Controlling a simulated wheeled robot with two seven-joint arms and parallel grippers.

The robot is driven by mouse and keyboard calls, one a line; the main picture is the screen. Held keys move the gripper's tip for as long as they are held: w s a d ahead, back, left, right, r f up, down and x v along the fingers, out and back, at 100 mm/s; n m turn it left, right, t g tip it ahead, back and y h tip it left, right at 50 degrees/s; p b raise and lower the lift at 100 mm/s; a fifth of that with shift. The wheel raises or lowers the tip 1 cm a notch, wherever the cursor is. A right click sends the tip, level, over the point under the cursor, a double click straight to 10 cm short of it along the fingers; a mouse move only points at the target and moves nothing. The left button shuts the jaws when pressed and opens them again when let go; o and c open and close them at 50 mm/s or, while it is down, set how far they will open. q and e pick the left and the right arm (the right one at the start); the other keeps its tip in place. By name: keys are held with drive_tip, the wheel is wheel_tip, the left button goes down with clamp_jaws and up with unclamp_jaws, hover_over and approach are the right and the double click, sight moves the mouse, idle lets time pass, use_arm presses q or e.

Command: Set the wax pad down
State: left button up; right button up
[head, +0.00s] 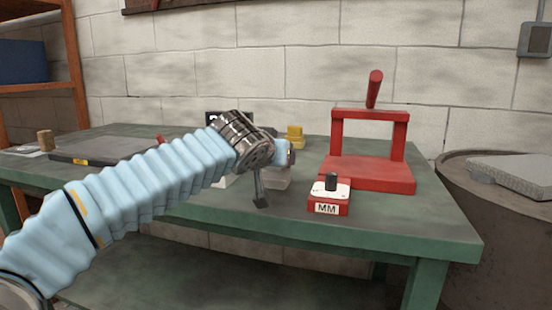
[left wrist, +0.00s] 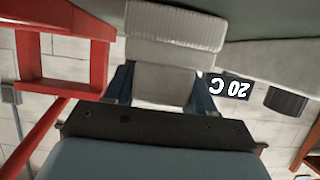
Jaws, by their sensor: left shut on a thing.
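The wax pad is a pale whitish block (left wrist: 175,22) with a ribbed face, at the top middle of the left wrist view. My left gripper (left wrist: 163,88) is shut on its smooth narrower part, with one dark blue finger on each side. In the head view the gripper (head: 272,182) is over the bench's middle, left of the red frame. Part of the pale pad (head: 279,179) shows beside a finger; the arm and wrist hide the rest. I cannot tell whether the pad touches the bench. My right gripper is in neither view.
The green bench (head: 400,225) has a red frame with a handle (head: 340,145) and a red box marked MM (head: 328,207). A pale unit with a "20 C" label (left wrist: 230,88) is close beside the pad. A dark flat plate (head: 105,150) lies left.

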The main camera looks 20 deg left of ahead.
use_arm(q)
drive_tip(key=shift+f, duration=0.2)
drive_tip(key=o, duration=1)
drive_tip(key=shift+o, duration=0.2)
drive_tip(key=shift+r, duration=0.1)
drive_tip(key=shift+s+r, duration=0.1)
drive_tip(key=shift+r, duration=0.15)
drive_tip(key=v, duration=1.1)
drive_tip(key=shift+s+b, duration=0.35)
drive_tip(key=shift+b, duration=0.05)
drive_tip(key=shift+r, duration=0.1)
